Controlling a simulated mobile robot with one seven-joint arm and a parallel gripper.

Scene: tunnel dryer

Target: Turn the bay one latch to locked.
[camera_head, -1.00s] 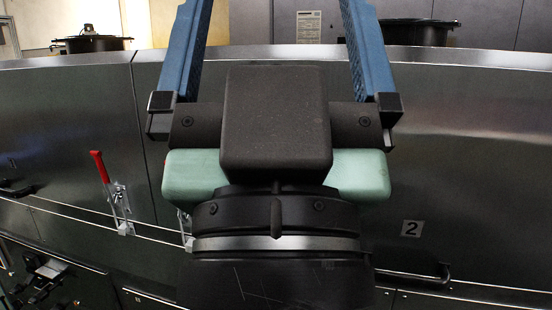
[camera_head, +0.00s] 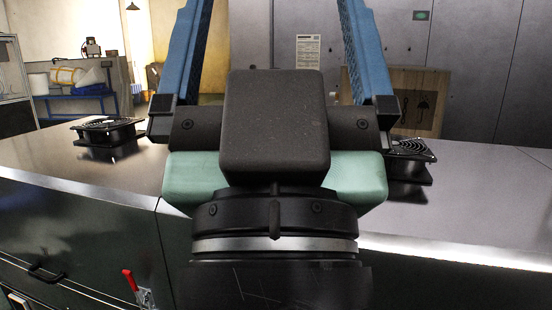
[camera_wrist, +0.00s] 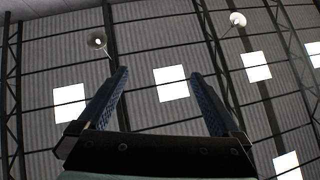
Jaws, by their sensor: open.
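A latch with a red handle (camera_head: 130,280) shows at the bottom left of the head view, on the dryer's front panel, its lower part cut off by the frame edge. I cannot tell which bay it belongs to. My gripper (camera_head: 270,10) stands large in the middle of the head view, its two blue fingers wide apart and pointing up, with nothing between them. In the wrist view my gripper (camera_wrist: 158,75) is open and empty against the ceiling. My gripper is above and to the right of the red handle in the picture, apart from it. My arm hides the dryer front behind it.
The dryer's steel top (camera_head: 480,205) runs across the view, with a black fan (camera_head: 105,130) at left and another fan (camera_head: 408,160) at right. A wooden crate (camera_head: 425,95) stands behind. A black pull handle (camera_head: 45,274) is on the front at left. A blue cart (camera_head: 75,98) stands far back.

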